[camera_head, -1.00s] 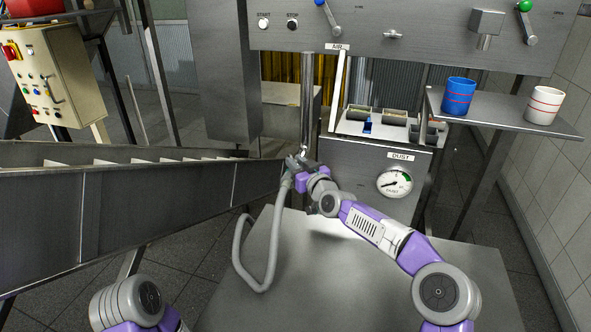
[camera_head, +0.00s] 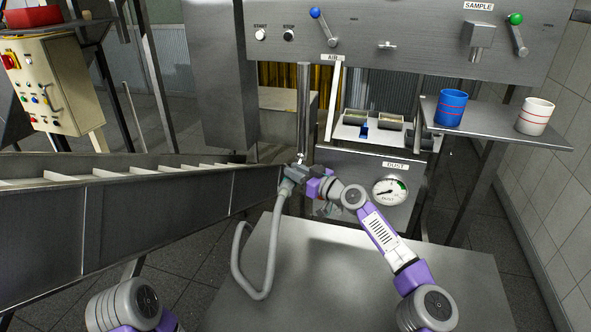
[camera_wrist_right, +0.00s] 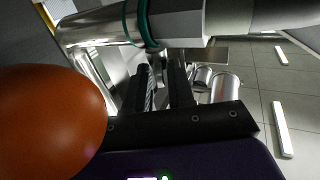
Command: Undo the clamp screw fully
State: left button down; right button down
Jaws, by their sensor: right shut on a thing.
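My right gripper (camera_head: 294,174) is at the lower end of the vertical metal pipe (camera_head: 303,110), where the grey hose (camera_head: 275,235) meets it. In the right wrist view its two dark fingers (camera_wrist_right: 164,92) are shut on a small ribbed metal piece, which looks like the clamp screw (camera_wrist_right: 150,90). The fingers hide part of it, and how far it is unscrewed cannot be told. A teal ring (camera_wrist_right: 147,22) goes around a metal tube just above the fingers. My left arm shows at the lower left, but its gripper is out of the picture.
A large orange rounded thing (camera_wrist_right: 50,122) fills the left of the wrist view, close to the gripper. A conveyor (camera_head: 150,215) runs in from the left. A blue cup (camera_head: 451,108) and white cup (camera_head: 535,116) stand on a right shelf (camera_head: 500,130).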

jog(key=shift+r, duration=0.1)
dwell(0.5)
jog(key=c, duration=1.2)
grip_release()
jog(key=shift+c, duration=0.2)
jog(key=v, duration=0.7)
jog(key=shift+d, duration=0.25)
jog(key=shift+s, duration=0.1)
